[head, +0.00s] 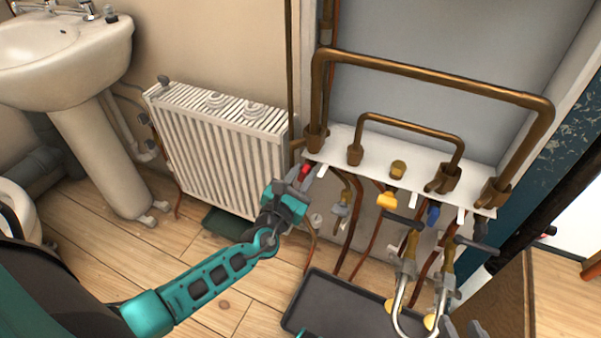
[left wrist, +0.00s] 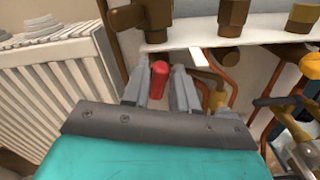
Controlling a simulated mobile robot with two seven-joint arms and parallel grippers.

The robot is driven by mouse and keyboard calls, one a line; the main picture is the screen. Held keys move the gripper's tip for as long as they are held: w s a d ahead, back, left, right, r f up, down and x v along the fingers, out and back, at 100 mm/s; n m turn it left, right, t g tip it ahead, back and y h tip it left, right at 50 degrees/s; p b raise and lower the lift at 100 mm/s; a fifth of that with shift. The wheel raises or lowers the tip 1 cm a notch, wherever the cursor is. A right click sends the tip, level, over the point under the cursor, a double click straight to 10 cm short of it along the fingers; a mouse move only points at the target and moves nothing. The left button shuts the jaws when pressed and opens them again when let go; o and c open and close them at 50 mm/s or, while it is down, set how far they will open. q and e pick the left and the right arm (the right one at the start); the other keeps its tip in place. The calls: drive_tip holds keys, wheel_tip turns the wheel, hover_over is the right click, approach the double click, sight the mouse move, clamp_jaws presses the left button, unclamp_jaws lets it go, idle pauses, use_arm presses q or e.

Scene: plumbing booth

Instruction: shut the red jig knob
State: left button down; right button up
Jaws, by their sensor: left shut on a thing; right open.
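The red jig knob (head: 306,171) sits at the left end of the white pipe shelf, low under the tall copper pipe. My left gripper (head: 297,188) reaches it from the front left and is shut on it. In the left wrist view the red knob (left wrist: 159,80) stands between the two grey fingers, its upper part showing and its base hidden. My right gripper (head: 463,328) shows only as grey fingertips at the bottom edge, apart and empty, away from the knob.
A white radiator (head: 215,145) stands close to the left of my left gripper. Copper pipes (head: 430,80) rise above the white shelf (head: 330,150). Yellow (head: 387,200) and blue (head: 433,214) handles are to the right. A dark tray (head: 335,310) lies on the floor below.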

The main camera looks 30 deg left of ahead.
use_arm(q)
drive_tip(key=shift+d+m+p, duration=0.1)
drive_tip(key=shift+m+p, duration=0.25)
drive_tip(key=shift+m, duration=0.65)
drive_tip(key=shift+d+m+p, duration=0.1)
drive_tip(key=shift+m+p, duration=0.25)
drive_tip(key=shift+m, duration=0.55)
drive_tip(key=m+p, duration=0.1)
drive_tip(key=m, duration=0.2)
drive_tip(key=shift+d+f+m, duration=0.1)
drive_tip(key=shift+f+m, duration=0.05)
drive_tip(key=shift+m, duration=0.15)
drive_tip(key=m+p, duration=0.1)
drive_tip(key=m, duration=0.1)
drive_tip(key=shift+f+m, duration=0.1)
drive_tip(key=shift+m, duration=0.3)
drive_tip(key=shift+d+f+m+p, duration=0.15)
drive_tip(key=shift+m+p, duration=0.35)
drive_tip(key=shift+m, duration=0.6)
drive_tip(key=shift+f+m+p, duration=0.15)
drive_tip(key=shift+m+p, duration=0.2)
drive_tip(key=shift+m, duration=0.75)
use_arm(e)
drive_tip(key=shift+s+d+r, duration=0.15)
drive_tip(key=shift+d+r, duration=0.25)
drive_tip(key=shift+r, duration=0.25)
drive_tip(key=shift+s+d+r, duration=0.15)
drive_tip(key=shift+d+r, duration=0.2)
drive_tip(key=shift+r, duration=0.3)
